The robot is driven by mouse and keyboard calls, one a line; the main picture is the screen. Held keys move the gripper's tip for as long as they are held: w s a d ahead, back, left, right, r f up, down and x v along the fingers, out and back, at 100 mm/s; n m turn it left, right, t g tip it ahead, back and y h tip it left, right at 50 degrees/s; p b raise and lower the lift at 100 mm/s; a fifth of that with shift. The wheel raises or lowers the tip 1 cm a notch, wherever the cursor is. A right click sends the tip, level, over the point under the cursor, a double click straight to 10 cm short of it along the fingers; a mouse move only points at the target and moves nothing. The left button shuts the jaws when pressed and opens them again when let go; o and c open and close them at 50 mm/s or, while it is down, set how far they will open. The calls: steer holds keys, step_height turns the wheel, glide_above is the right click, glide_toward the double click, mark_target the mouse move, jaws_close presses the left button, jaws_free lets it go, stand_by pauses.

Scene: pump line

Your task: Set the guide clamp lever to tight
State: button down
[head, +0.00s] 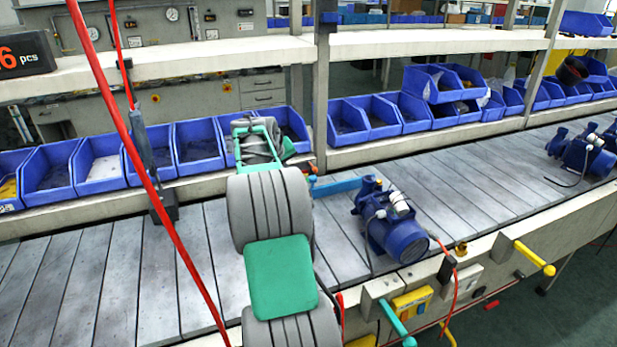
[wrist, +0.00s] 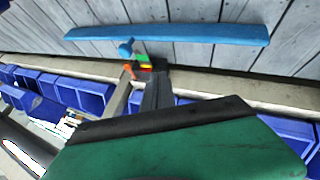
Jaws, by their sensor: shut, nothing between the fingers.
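The blue guide bar (head: 336,187) lies over the back edge of the slatted conveyor; it also shows in the wrist view (wrist: 170,34). At its clamp, a small blue lever with a round knob (wrist: 126,47) sits beside a green and orange marker (wrist: 146,63). In the head view the clamp (head: 312,178) is small, and the lever's setting cannot be told. My gripper (wrist: 156,72) is shut and empty, its dark fingertips close to the marker and lever. Whether they touch the lever cannot be told. In the head view my arm hides the fingertips.
Blue bins (head: 98,167) line the shelf behind the conveyor. A blue pump (head: 393,222) stands right of my arm. A red hose (head: 150,180) hangs at the left. Teal (head: 397,322) and yellow (head: 533,257) handles stick out from the front edge. The left conveyor slats are mostly clear.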

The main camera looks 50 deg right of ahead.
mark_target(312, 166)
steer(key=d, duration=0.3)
steer(key=shift+s+f, duration=0.25)
steer(key=shift+s, duration=0.15)
steer(key=p+x, duration=0.1)
steer(key=x, duration=0.9)
steer(key=shift+d, duration=0.25)
steer(key=shift+s+d+r+p, duration=0.2)
steer(key=shift+s+d+p, duration=0.1)
steer(key=shift+d, duration=0.3)
steer(key=shift+s+d+r+p, duration=0.2)
steer(key=shift+s+d+p, duration=0.1)
steer(key=shift+d, duration=0.8)
